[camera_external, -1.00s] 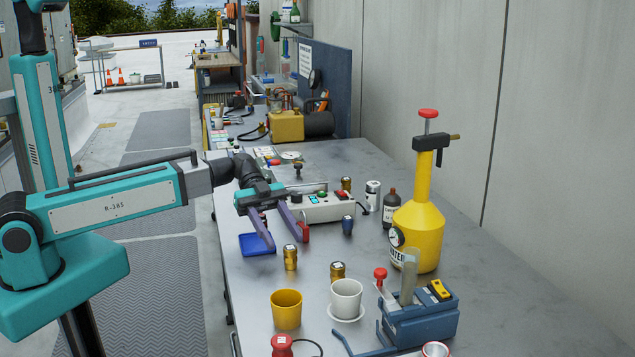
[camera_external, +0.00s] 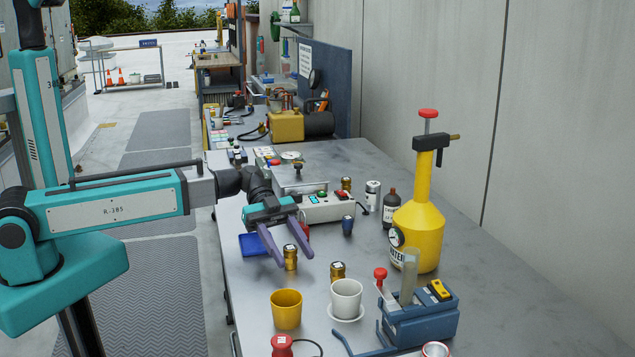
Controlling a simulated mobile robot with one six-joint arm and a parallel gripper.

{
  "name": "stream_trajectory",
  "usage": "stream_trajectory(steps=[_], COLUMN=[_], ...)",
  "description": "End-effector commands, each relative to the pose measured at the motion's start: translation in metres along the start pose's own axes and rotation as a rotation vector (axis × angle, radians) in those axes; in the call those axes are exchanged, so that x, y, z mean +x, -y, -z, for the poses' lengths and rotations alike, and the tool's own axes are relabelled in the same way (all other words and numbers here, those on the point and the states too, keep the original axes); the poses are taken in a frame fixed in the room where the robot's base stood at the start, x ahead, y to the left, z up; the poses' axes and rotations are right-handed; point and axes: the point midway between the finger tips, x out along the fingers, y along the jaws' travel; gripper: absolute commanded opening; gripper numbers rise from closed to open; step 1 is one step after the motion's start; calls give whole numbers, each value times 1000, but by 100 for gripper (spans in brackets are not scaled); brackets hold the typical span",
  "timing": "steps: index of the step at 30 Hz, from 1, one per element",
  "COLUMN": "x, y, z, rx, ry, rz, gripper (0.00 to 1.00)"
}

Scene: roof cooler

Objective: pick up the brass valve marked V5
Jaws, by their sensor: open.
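A small brass valve (camera_external: 291,264) with a pale top stands upright on the grey bench. A second brass valve (camera_external: 338,271) stands to its right and nearer the camera, behind the white cup. A third brass piece (camera_external: 346,184) stands farther back, beside the grey switch box. The marks on their tops are too small to read, so I cannot tell which is V5. My gripper (camera_external: 294,258) is open, its two purple fingers pointing down on either side of the first valve in the picture. I cannot tell whether the fingertips are level with it or above it.
A yellow cup (camera_external: 287,310) and a white cup (camera_external: 346,298) stand nearer the camera. A blue tray (camera_external: 250,247) lies left of my gripper. A blue rack (camera_external: 425,320) and a tall yellow sprayer (camera_external: 418,235) stand to the right.

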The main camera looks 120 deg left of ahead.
Motion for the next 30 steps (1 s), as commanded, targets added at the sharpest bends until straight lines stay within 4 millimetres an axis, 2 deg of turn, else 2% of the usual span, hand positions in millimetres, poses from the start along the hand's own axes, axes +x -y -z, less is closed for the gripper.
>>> stream_trajectory(steps=[9,27,30], x=[32,33,33], y=[0,0,0], z=[3,2,2], rx=[0,0,0], ry=[0,0,0], rz=[-1,0,0], gripper=[47,47,30])
